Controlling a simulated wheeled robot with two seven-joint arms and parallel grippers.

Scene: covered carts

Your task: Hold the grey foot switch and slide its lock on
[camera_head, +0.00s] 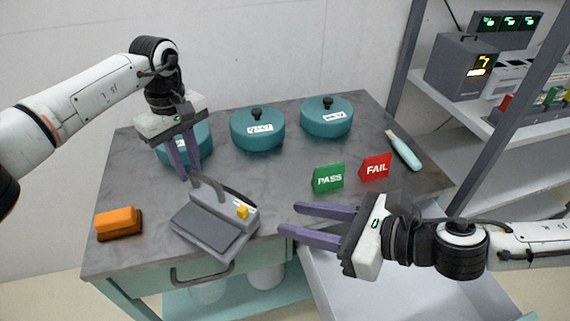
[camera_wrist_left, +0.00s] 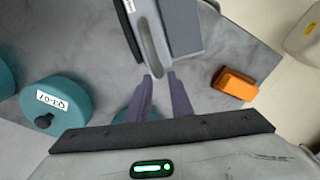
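The grey foot switch (camera_head: 212,232) lies on the front left of the cart top, with a flat pedal, a raised grey bar at its back and a small yellow slider (camera_head: 243,212) on its right side. It also shows in the left wrist view (camera_wrist_left: 182,28). My left gripper (camera_head: 189,175) points down just behind the switch, open and empty; in the wrist view (camera_wrist_left: 159,77) the near end of the grey bar lies just ahead of its fingertips. Contact cannot be told. My right gripper (camera_head: 289,218) is open and empty, pointing left, to the right of the switch.
Teal lidded pots (camera_head: 257,130) stand along the back, one partly behind my left gripper. An orange block (camera_head: 118,222) lies left of the switch. A green PASS sign (camera_head: 328,178), red FAIL sign (camera_head: 376,167) and teal-handled tool (camera_head: 404,152) are at right. The middle is clear.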

